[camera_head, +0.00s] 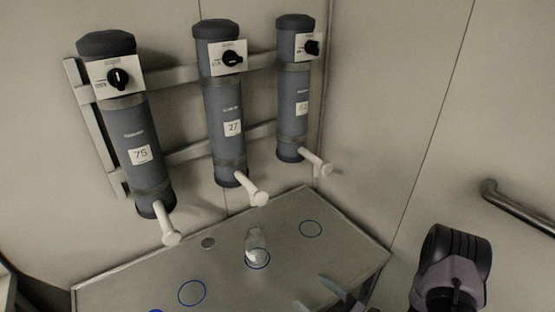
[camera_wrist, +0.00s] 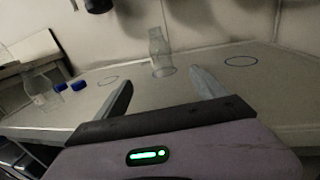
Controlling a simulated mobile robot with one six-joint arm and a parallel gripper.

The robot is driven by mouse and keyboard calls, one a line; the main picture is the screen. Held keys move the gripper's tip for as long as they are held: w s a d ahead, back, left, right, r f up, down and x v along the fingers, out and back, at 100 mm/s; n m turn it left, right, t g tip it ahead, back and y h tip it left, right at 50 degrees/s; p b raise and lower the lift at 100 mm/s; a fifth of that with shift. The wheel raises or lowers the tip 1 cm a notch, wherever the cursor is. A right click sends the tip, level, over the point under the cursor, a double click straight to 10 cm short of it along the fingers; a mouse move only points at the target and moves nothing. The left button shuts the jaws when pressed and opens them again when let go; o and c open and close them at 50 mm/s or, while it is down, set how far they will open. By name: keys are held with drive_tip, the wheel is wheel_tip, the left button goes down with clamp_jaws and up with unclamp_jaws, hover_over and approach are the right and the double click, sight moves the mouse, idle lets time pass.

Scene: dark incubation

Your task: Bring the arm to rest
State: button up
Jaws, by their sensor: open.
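My gripper (camera_wrist: 160,92) is open in the wrist view, its two fingers spread with nothing between them. A clear glass bottle (camera_wrist: 160,55) stands upright on the table beyond the fingertips, apart from them. In the head view the bottle (camera_head: 256,244) stands at a blue ring on the table. One gripper finger (camera_head: 340,292) shows at the lower edge there, right of the bottle. My dark arm (camera_head: 450,270) shows at the lower right.
Three grey cylinders (camera_head: 140,150) with knobs and white spouts hang on the wall above. A handrail (camera_head: 520,210) is at right. Blue caps (camera_wrist: 77,86) and glassware (camera_wrist: 42,92) appear at left.

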drive_tip(key=s+a+r+n+g+y, duration=0.1)
drive_tip(key=s+a+r+n+g, duration=0.35)
drive_tip(key=r+n+g, duration=0.35)
drive_tip(key=s+a+r+n+g+y, duration=0.1)
drive_tip(key=s+a+r+n+g, duration=0.4)
drive_tip(key=r, duration=0.6)
drive_tip(key=s+d+r+n+t+h, duration=0.6)
drive_tip(key=s+d+r+n+h, duration=0.2)
drive_tip(key=r+h, duration=0.3)
drive_tip(key=shift+s+d+n+h, duration=0.4)
drive_tip(key=shift+d+n+h, duration=0.25)
drive_tip(key=shift+n+h, duration=0.2)
